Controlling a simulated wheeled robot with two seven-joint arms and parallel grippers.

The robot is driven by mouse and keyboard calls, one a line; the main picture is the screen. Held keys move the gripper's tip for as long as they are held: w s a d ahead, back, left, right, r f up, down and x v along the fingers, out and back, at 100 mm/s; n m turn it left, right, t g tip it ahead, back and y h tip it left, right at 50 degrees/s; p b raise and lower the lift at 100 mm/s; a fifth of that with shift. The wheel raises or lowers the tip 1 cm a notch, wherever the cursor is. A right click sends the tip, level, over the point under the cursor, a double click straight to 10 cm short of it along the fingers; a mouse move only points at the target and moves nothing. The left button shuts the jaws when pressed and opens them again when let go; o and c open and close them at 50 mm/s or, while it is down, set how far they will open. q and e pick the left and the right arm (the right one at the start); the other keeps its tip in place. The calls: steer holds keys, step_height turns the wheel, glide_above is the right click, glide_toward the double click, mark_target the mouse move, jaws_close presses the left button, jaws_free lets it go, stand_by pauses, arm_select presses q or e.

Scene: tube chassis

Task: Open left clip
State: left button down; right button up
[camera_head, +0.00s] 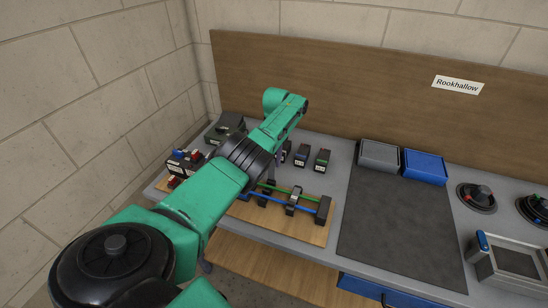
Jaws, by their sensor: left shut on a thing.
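The tube chassis (309,228) is a wooden board near the table's front left, with a green tube (307,197) and a blue tube (279,201) running across dark holders. A grey clip (293,201) stands around the tubes towards the right. My left arm reaches over the board and covers its left part. My left gripper (270,184) is down at the tubes behind the forearm, mostly hidden, and shut on the left clip, which is also mostly hidden. Whether that clip is open cannot be seen. My right gripper is not in view.
Small dark boxes (321,160) stand behind the board. A dark mat (395,220) lies to the right, with a grey tray (379,155) and a blue tray (425,166) behind it. Round dark fixtures (477,197) and a grey device (512,262) stand far right. A wooden panel (350,95) closes the back.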

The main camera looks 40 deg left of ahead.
arm_select(q)
steer(key=c, duration=0.6)
jaws_free()
steer(key=shift+f, duration=0.1)
steer(key=shift+c, duration=0.2)
steer(key=shift+w, duration=0.15)
step_height(320, 180, up, 14)
steer(key=w+p, duration=0.1)
steer(key=p, duration=0.3)
steer(key=shift+w+a+r, duration=0.2)
steer(key=shift+w+a, duration=0.05)
steer(key=shift+a, duration=0.1)
steer(key=shift+s, duration=0.1)
steer(key=shift+f, duration=0.1)
